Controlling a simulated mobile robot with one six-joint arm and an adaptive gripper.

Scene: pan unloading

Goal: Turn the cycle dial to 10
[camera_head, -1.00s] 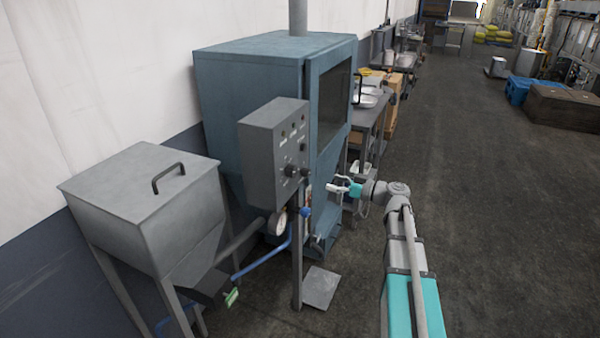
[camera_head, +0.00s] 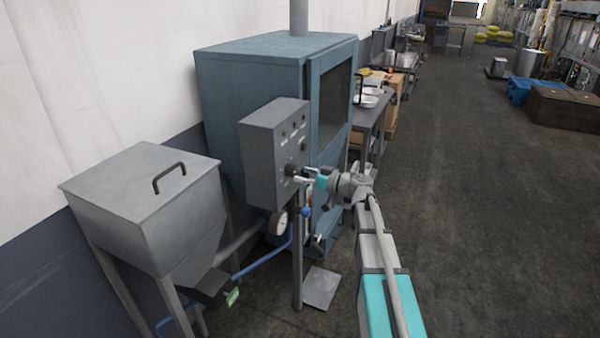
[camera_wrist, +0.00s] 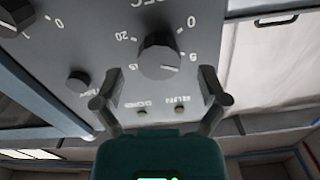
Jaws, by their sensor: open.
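The black dial (camera_wrist: 160,58) faces me on the grey control panel (camera_head: 262,160), its scale upside down in the wrist view. I can read 0, 15 and 20, and what looks like 5; the 10 mark is not visible. Its white pointer line aims right and slightly down, near the mark that looks like 5. A black knob (camera_head: 290,169) shows beside my gripper (camera_head: 304,175) in the head view. My gripper is open, with its fingers (camera_wrist: 158,88) spread on both sides below the dial; I cannot tell whether they touch anything.
A smaller black knob (camera_wrist: 78,80) sits close to the left finger, and another dial (camera_wrist: 14,16) shows at the top left. Small lights (camera_wrist: 142,112) sit below the dial. A blue cabinet (camera_head: 250,85) stands behind the panel; floor (camera_head: 460,220) to the right is clear.

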